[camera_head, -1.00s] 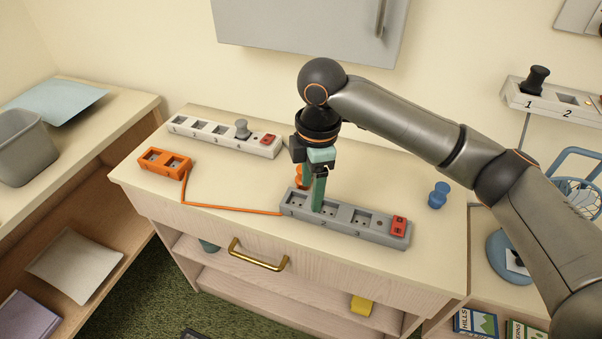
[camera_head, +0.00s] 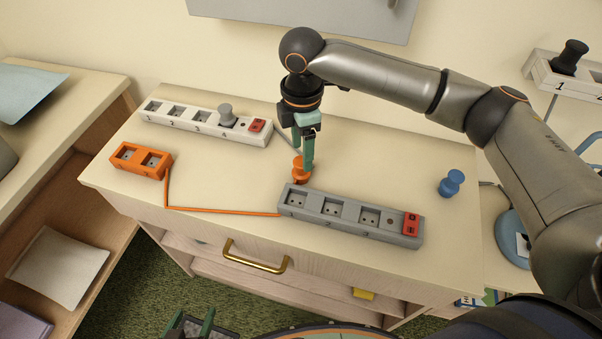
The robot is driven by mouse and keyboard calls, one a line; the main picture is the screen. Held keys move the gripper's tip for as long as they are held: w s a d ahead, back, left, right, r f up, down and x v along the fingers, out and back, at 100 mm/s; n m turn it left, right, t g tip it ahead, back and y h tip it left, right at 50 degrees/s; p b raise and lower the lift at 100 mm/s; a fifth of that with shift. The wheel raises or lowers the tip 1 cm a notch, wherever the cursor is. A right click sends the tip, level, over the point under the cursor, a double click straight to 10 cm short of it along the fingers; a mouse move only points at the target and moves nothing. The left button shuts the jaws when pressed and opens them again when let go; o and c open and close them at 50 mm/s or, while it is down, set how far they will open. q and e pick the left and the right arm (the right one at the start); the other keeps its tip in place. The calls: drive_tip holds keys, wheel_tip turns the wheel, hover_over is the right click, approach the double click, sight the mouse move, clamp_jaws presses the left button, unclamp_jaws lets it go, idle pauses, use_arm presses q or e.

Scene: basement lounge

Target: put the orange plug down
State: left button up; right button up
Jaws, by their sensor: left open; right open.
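The orange plug (camera_head: 300,174) stands on the light wooden cabinet top (camera_head: 225,178), just behind the left end of the grey power strip (camera_head: 345,224). It is out of any socket. My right gripper (camera_head: 303,160) points down at the plug with its jaws open. Its green fingers are at the plug's upper part and cover some of it; I cannot tell whether they touch it. My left gripper (camera_head: 190,324) is low at the bottom edge, in front of the cabinet, open and empty.
A white strip (camera_head: 190,122) with a grey plug (camera_head: 227,116) lies at the back. An orange socket block (camera_head: 141,160) with an orange cord is at the left. A blue plug (camera_head: 451,183) stands at the right.

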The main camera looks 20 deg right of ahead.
sight(300, 161)
drive_tip(key=shift+a+f, duration=0.2)
drive_tip(key=shift+f, duration=2.45)
clamp_jaws()
